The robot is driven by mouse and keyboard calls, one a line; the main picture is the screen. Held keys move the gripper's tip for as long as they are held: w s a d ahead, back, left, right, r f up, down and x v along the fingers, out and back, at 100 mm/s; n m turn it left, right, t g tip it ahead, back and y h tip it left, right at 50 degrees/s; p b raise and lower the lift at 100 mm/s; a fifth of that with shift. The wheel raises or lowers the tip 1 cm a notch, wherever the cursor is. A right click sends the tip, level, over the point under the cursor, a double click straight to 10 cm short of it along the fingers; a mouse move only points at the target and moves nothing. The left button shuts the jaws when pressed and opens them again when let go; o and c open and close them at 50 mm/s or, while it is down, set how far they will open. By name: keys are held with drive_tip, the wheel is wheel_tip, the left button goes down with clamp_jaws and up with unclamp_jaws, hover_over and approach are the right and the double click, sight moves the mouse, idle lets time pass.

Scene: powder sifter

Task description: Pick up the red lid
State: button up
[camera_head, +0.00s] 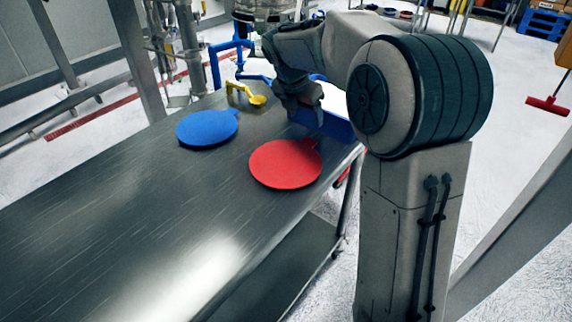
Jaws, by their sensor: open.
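The red lid (285,165) is a flat round disc with a short tab at its upper right. It lies flat on the steel table (120,215), near the table's right edge. My gripper (300,108) is at the far end of the table, just beyond the lid's tab in the picture. I cannot tell how high it is above the table or whether it touches the tab. The fingers are dark and partly hidden by my own arm. No object shows clearly between them.
A blue lid (206,128) lies on the table to the left of the red one. A yellow scoop-like piece (246,95) is behind it. A blue item (330,124) stands at the table's far right edge. The near part of the tabletop is clear.

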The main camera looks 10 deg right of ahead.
hover_over(310, 141)
drive_tip(key=s+a, duration=0.1)
drive_tip(key=s, duration=0.1)
drive_tip(key=f, duration=0.4)
drive_tip(key=shift+w+a+f, duration=0.2)
drive_tip(key=shift+f, duration=0.05)
drive_tip(key=shift+a+b+x, duration=0.15)
drive_tip(key=shift+b+x, duration=0.1)
drive_tip(key=shift+x, duration=1.05)
drive_tip(key=shift+a+b+x, duration=0.15)
drive_tip(key=shift+b+x, duration=0.05)
drive_tip(key=shift+x, duration=1.15)
drive_tip(key=shift+s, duration=0.1)
drive_tip(key=c, duration=1.1)
